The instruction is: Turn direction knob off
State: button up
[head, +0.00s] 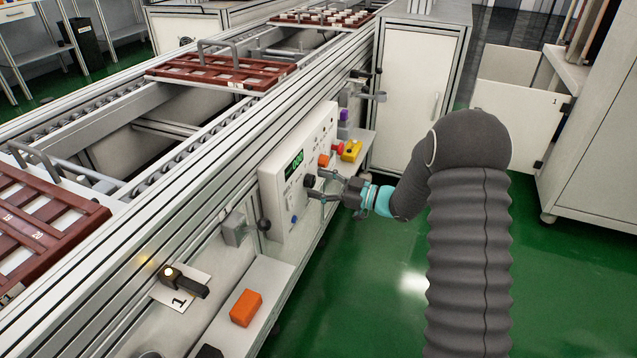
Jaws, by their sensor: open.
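A white control panel (274,196) is mounted on the side of the conveyor, with a lit green display (294,163). A black knob (309,181) sits on the panel's face below and right of the display. My gripper (320,186) is open in front of the panel, with its fingertips close to this black knob. I cannot tell whether they touch it. The panel's labels are too small to read, so I cannot tell which control is the direction knob or how it is turned. A small blue control (294,219) is lower on the panel.
An orange block (323,160), a red button (337,149) and a yellow block (351,151) are right of the display. Brown trays (222,72) sit on the conveyor. A ledge (277,277) with another orange block (245,307) juts out below. Green floor (375,285) is clear in front.

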jog(key=shift+w+a, duration=0.1)
jog(key=shift+a, duration=0.2)
jog(key=c, duration=1.1)
jog(key=shift+c, duration=0.2)
jog(key=shift+f+n+b, duration=0.15)
jog(key=shift+n+b, duration=0.15)
jog(key=shift+b, duration=0.35)
jog(key=n+b, duration=0.2)
jog(key=b, duration=0.1)
jog(key=shift+f, duration=0.2)
jog(key=n+b, duration=0.2)
jog(key=b, duration=0.1)
jog(key=shift+b, duration=0.4)
jog(key=n+b, duration=0.2)
jog(key=b, duration=0.1)
jog(key=n+b, duration=0.2)
jog(key=shift+r, duration=0.25)
jog(key=shift+r+n, duration=0.1)
jog(key=shift+n, duration=0.2)
